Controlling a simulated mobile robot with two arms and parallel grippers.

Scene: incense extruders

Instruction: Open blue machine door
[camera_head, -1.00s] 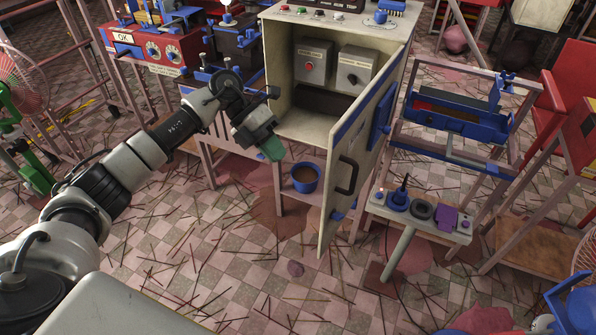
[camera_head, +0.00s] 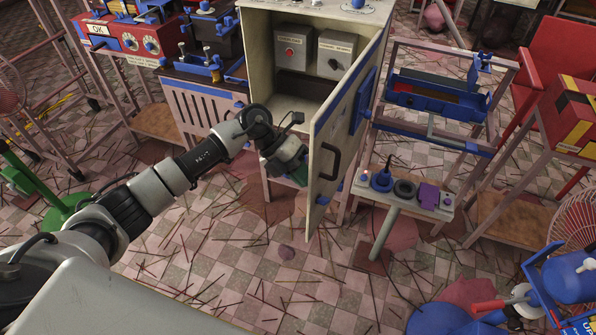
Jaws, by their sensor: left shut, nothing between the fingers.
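The machine is a cream cabinet (camera_head: 258,50) with its door (camera_head: 345,135) swung open toward me and to the right. The door is cream with blue panels and a dark curved handle (camera_head: 328,162) on its face. I cannot tell whether the fingertips touch the door. My right gripper is not in view.
A small stand with knobs (camera_head: 405,193) stands right of the door. A blue trough on a frame (camera_head: 435,100) is behind it. A red control box (camera_head: 130,40) is at the upper left. The tiled floor in front holds scattered sticks.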

